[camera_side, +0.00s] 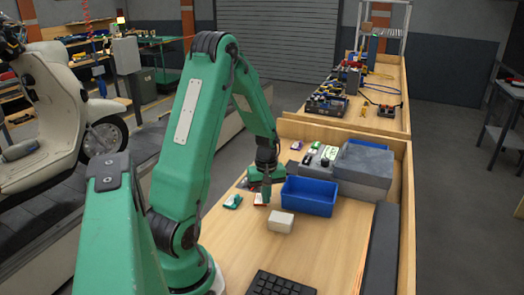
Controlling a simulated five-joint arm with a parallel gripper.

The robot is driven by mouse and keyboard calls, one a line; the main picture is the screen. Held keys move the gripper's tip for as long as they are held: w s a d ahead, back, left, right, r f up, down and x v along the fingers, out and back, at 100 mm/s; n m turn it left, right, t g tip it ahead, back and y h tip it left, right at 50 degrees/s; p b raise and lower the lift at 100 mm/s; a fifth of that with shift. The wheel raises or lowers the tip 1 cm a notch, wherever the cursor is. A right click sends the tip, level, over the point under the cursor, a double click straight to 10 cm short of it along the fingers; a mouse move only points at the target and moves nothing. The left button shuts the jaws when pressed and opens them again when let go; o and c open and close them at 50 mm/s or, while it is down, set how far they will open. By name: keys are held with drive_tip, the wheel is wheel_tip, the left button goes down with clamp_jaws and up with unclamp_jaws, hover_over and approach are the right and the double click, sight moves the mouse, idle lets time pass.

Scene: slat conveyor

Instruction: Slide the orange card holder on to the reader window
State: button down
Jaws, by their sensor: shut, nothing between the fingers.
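My green arm reaches over the wooden bench, and my gripper (266,197) points down near its middle, left of the blue bin. The gripper is shut and holds nothing. A small red-and-white item (258,199) lies right beside the fingertips, partly hidden by them. I cannot tell whether it touches them. No clearly orange card holder can be made out at this size. The reader window cannot be told apart either; a small white-and-green item (328,154) and a purple-and-white item (296,145) lie behind the gripper, towards the back.
A blue bin (309,197) stands just right of my gripper, with a grey box (365,165) behind it. A whitish block (280,222) sits in front. A green-and-white item (233,201) lies to the left. A black keyboard (280,284) lies at the front.

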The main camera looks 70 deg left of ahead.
drive_tip(key=a, duration=0.3)
drive_tip(key=w+a, duration=0.1)
drive_tip(key=a, duration=0.6)
drive_tip(key=shift+w, duration=0.2)
drive_tip(key=shift+d, duration=0.1)
drive_tip(key=shift+r, duration=0.1)
wheel_tip(320, 180, up, 10)
idle(0.4)
drive_tip(key=c, duration=2.1)
unclamp_jaws()
drive_tip(key=o, duration=0.7)
drive_tip(key=shift+f, duration=0.2)
drive_tip(key=o, duration=0.6)
drive_tip(key=shift+s+a+f+n, duration=0.25)
drive_tip(key=shift+a+f+n, duration=0.1)
drive_tip(key=shift+n, duration=0.25)
drive_tip(key=shift+o, duration=0.2)
drive_tip(key=shift+s+a+f+n, duration=0.35)
drive_tip(key=shift+f+n, duration=0.25)
drive_tip(key=shift+n, duration=0.3)
drive_tip(key=shift+s+a+f+n, duration=0.3)
drive_tip(key=shift+f+n, duration=0.25)
drive_tip(key=shift+n, duration=0.35)
drive_tip(key=shift+f, duration=0.1)
